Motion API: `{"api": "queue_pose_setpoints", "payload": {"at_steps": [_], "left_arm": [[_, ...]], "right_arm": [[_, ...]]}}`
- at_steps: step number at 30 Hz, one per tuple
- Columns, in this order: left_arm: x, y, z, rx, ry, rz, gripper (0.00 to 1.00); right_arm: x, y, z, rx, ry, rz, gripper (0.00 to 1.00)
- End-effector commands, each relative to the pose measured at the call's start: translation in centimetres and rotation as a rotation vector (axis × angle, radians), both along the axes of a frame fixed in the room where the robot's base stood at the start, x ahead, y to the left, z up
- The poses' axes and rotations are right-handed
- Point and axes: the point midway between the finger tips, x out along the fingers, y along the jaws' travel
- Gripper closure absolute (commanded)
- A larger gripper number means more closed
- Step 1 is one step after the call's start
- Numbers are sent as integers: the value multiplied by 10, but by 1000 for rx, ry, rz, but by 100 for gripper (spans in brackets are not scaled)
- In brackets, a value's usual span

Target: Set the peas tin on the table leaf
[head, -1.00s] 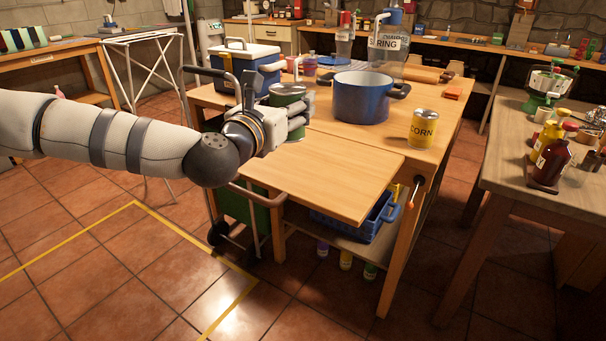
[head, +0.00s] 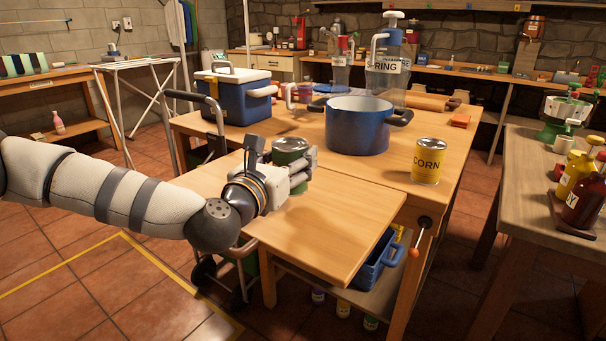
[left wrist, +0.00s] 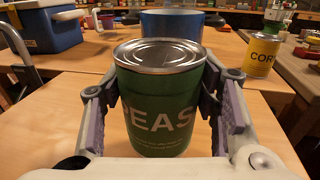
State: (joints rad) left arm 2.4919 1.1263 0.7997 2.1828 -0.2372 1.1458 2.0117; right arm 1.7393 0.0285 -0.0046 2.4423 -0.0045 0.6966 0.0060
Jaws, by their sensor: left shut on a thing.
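The green peas tin (head: 290,152) is upright between the fingers of my left gripper (head: 298,170). In the left wrist view the tin (left wrist: 158,110) shows its silver lid and the word PEAS, with a finger closed on each side. The tin is over the inner part of the pale wooden table leaf (head: 335,222), near the seam with the main tabletop. Its base is partly hidden by the gripper in the head view, and I cannot tell whether it touches the leaf. My right gripper is not in view.
A blue pot (head: 357,128) stands on the main tabletop behind the tin. A yellow corn tin (head: 428,161) is to its right, and a blue cooler (head: 238,98) is at the back left. The leaf's front and right parts are clear.

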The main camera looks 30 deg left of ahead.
Motion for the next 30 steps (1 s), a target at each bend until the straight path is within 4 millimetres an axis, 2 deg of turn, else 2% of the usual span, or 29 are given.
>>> {"api": "queue_pose_setpoints", "payload": {"at_steps": [3, 7, 14, 18, 19, 21, 30], "left_arm": [[-1, 0, -12, -1, -2, 0, 90], [-4, 1, -41, 1, 2, 2, 90], [-4, 1, -37, 1, -7, 2, 90], [-4, 1, -42, 1, -5, 2, 90], [-5, 1, -42, 0, -2, 2, 42], [-5, 1, -41, 0, -3, 2, 26], [-5, 1, -40, 0, -4, 1, 26]], "right_arm": [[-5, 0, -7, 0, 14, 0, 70], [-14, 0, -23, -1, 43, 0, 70], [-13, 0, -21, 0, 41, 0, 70], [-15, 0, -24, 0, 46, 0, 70], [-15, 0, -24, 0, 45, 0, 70], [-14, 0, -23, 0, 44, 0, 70], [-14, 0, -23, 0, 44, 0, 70]]}}
